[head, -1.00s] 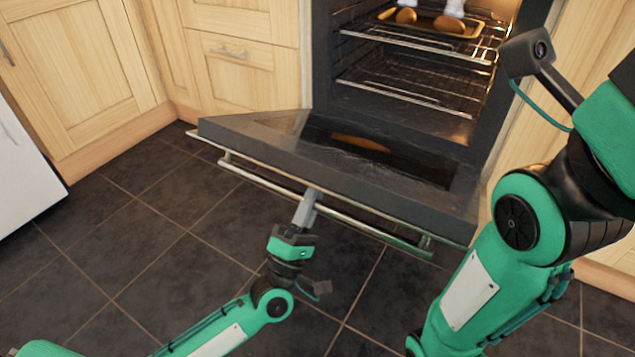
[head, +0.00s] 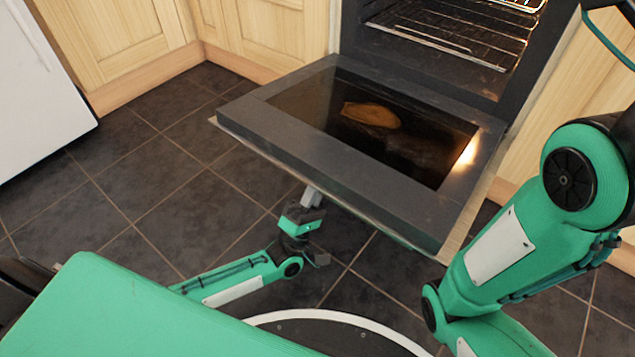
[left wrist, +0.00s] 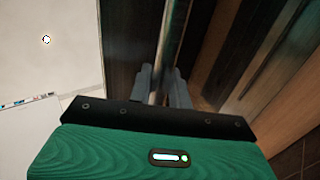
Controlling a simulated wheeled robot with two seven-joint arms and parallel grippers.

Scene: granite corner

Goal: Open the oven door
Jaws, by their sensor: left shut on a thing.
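The oven door (head: 245,118) is swung down and lies close to level, with its dark glass panel facing up. The oven (head: 355,25) is open behind it, with a wire rack (head: 450,45) inside. My left gripper (head: 313,190) is under the front edge of the door, shut on the handle. The metal handle bar (left wrist: 178,35) shows in the left wrist view, running between the gripper's fingers (left wrist: 162,85). In the head view the handle is mostly hidden under the door. My right arm shows at the right, but its gripper is out of view.
Wooden cabinets (head: 120,40) stand left of the oven, and more wood panels (head: 560,110) are on its right. A white appliance (head: 35,90) is at the far left. The dark tiled floor (head: 150,170) is clear between it and the door.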

